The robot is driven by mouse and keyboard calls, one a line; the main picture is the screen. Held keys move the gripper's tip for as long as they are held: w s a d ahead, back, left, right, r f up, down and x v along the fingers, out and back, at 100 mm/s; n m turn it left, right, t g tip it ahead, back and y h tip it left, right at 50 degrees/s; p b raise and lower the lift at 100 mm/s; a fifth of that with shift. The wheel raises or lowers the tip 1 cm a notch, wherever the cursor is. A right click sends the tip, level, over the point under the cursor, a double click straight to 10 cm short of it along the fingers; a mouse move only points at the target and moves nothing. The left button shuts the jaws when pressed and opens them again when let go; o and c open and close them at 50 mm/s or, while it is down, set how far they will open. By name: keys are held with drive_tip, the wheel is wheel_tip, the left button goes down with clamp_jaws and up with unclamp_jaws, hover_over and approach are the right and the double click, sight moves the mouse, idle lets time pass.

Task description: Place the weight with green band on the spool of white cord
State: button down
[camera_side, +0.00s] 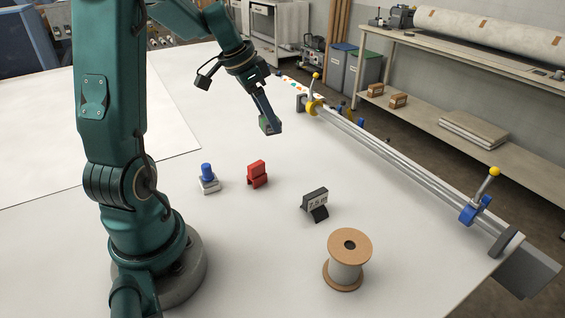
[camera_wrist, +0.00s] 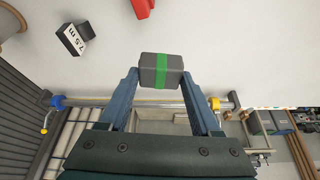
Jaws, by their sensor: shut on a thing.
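The weight with green band (camera_wrist: 161,71) is a dark grey block with a green stripe. My gripper (camera_wrist: 160,78) is shut on it, with one finger on each side. In the side view, my gripper (camera_side: 267,122) holds the weight (camera_side: 270,126) above the white table, left of the rail's far end. The spool of white cord (camera_side: 346,272) stands upright on the table at the front, with tan flanges and a dark centre hole. My gripper is well behind and left of it. In the wrist view, only an edge of the spool (camera_wrist: 10,22) shows at the top left.
A black sign block (camera_side: 315,203) stands between gripper and spool. A red block (camera_side: 257,174) and a blue-knobbed stamp (camera_side: 208,179) stand to its left. A metal rail (camera_side: 390,156) with yellow and blue clamps (camera_side: 474,208) runs along the right edge. The table's middle is otherwise clear.

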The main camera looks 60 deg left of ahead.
drive_tip(key=s+d+r+m+g+h, duration=0.15)
drive_tip(key=d+r+m, duration=0.25)
drive_tip(key=d+m, duration=0.5)
drive_tip(key=s+d+r+m+g+h, duration=0.1)
drive_tip(key=d+r+m+g+h, duration=0.25)
drive_tip(key=d+m, duration=0.55)
drive_tip(key=n+y, duration=0.1)
hover_over(355, 250)
drive_tip(key=a, duration=0.2)
drive_tip(key=shift+t, duration=0.3)
drive_tip(key=f, duration=0.6)
drive_tip(key=shift+d+f, duration=0.2)
drive_tip(key=shift+f, duration=2)
drive_tip(key=shift+c, duration=0.5)
unclamp_jaws()
drive_tip(key=shift+f, duration=0.15)
